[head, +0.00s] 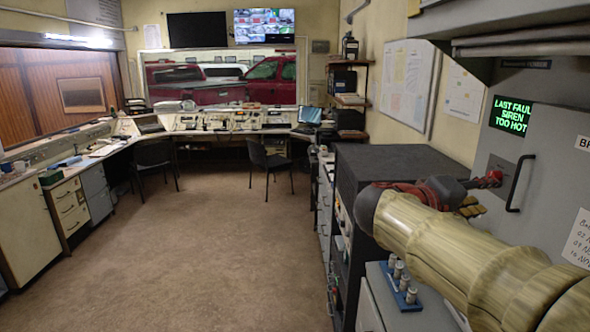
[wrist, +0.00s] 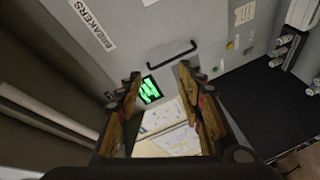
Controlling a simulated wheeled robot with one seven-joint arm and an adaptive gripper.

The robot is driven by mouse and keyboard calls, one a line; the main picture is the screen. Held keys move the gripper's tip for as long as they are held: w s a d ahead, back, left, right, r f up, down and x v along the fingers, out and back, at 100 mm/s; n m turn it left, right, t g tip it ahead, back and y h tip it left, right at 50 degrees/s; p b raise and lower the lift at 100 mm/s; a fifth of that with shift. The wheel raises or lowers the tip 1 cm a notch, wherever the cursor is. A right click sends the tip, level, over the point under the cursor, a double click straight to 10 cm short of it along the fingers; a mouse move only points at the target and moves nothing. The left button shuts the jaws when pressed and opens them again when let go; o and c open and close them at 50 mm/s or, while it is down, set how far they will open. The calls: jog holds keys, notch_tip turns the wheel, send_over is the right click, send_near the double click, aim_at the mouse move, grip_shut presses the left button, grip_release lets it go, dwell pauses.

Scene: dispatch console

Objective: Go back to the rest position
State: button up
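My gripper (head: 484,193) is at the end of my arm at the right of the head view, in front of the grey cabinet (head: 560,150). In the wrist view my gripper (wrist: 160,77) has its two fingers apart, with nothing held between them. Through the gap show a lit green display (wrist: 150,90) and papers. The black handle (wrist: 166,54) of the cabinet lies beyond the fingertips; no contact with it can be made out. In the head view the display (head: 511,115) reads "LAST FAUL SIREN TOO HOT".
A black-topped rack (head: 385,165) stands left of my gripper. A blue holder (head: 402,288) with several grey cylinders sits below my arm. A whiteboard (head: 405,88) hangs on the wall. The floor (head: 215,245) is open, with two chairs near the far console.

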jog(key=s+a+f+n+g+y, duration=0.1)
jog(key=s+a+f+y, duration=0.3)
jog(key=f, duration=0.6)
jog(key=s+a+f+n+g+y, duration=0.1)
jog(key=s+a+f+y, duration=0.1)
jog(key=s+f+y, duration=0.5)
jog(key=s+a+f+m+y, duration=0.2)
jog(key=s+a+f+y, duration=0.2)
jog(key=s+a+f, duration=0.7)
jog(key=shift+s+a+t, duration=0.3)
jog(key=shift+s+a, duration=0.3)
jog(key=shift+s, duration=0.9)
